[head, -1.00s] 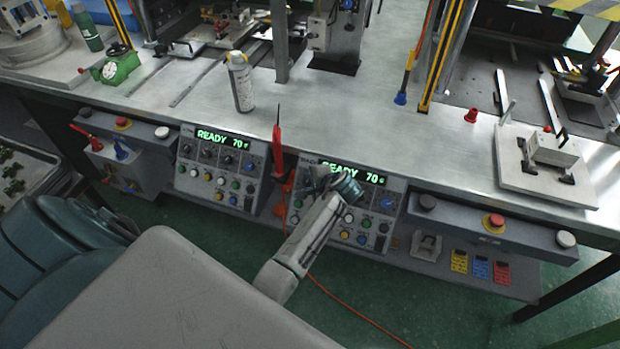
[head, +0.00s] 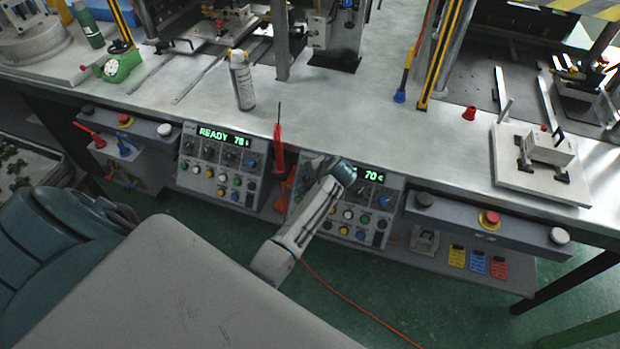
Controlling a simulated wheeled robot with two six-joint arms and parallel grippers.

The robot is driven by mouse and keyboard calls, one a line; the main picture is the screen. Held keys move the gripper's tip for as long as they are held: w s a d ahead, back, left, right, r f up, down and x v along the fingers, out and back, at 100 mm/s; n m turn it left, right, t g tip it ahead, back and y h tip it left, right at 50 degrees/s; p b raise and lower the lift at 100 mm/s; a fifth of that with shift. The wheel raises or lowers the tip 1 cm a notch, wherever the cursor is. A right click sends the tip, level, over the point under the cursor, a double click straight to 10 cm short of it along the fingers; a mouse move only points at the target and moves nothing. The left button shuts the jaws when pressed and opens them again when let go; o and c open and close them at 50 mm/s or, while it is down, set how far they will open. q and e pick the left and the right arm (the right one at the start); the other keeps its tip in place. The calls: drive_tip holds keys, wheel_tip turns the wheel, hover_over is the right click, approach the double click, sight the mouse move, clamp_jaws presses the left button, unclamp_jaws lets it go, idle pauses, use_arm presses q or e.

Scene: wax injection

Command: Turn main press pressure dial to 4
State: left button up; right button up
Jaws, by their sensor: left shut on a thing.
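My left gripper (head: 322,168) is at the upper left part of the right control panel (head: 396,196), over its row of dials. The fingers are shut on a dial there, which my gripper and wrist mostly hide. I cannot read the dial's setting. The panel's green display (head: 372,176) shows 70, with its left part covered by my wrist. A blue dial (head: 385,202) on the same panel is uncovered. My right gripper is not in view.
A second control panel (head: 215,170) reads READY 70 to the left. A red-handled tool (head: 278,150) stands between the panels, close to my gripper. A spray can (head: 242,82) stands on the metal bench. An emergency stop button (head: 489,219) is at the right.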

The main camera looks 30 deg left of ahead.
use_arm(q)
drive_tip(key=o, duration=1)
drive_tip(key=shift+c, duration=0.2)
drive_tip(key=b+v, duration=0.2)
drive_tip(key=v, duration=0.8)
drive_tip(key=shift+d+r, duration=0.2)
drive_tip(key=shift+r, duration=0.1)
drive_tip(key=shift+s, duration=0.15)
